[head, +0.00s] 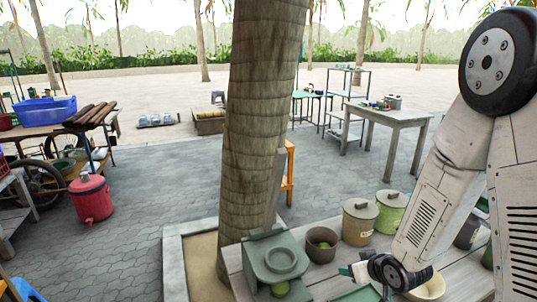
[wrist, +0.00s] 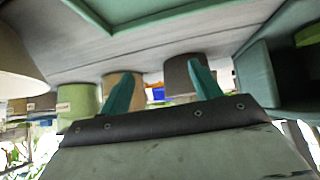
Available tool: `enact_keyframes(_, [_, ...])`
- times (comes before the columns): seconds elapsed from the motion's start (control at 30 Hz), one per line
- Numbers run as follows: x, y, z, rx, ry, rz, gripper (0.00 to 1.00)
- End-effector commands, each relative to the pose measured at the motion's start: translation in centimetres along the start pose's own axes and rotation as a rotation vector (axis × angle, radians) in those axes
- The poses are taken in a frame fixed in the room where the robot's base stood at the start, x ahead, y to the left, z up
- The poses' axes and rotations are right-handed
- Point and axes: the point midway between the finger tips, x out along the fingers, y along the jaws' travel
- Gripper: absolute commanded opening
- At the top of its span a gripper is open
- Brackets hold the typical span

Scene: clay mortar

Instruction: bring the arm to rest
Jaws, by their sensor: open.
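My gripper (head: 347,270) is low over the front bench (head: 322,284) in the head view, at the end of my bent arm on the right. In the wrist view, its two teal fingers (wrist: 160,76) stand well apart with nothing between them. That view looks upside down, with the bench top above and the canisters hanging below it. I cannot tell how far the fingers are from the bench top.
On the bench are a green stand (head: 262,252), a dark pot (head: 321,253), a tan canister (head: 358,226), a green canister (head: 388,217), a cream bowl (head: 430,288) and a green tray (head: 357,295). A palm trunk (head: 257,110) rises behind it. The paving beyond is mostly clear.

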Motion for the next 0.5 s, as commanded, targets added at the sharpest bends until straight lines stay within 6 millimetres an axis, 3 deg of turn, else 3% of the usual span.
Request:
enact_keyframes(0.1, [-2.6, 1.4, 2.1, 0.022, -0.216, 0.07, 0.63])
enact_keyframes(0.27, [-8.3, 2.1, 3.4, 0.075, -0.461, 0.14, 0.63])
enact_keyframes(0.5, [-19.5, 0.1, 3.2, 0.18, -0.732, 0.175, 0.63])
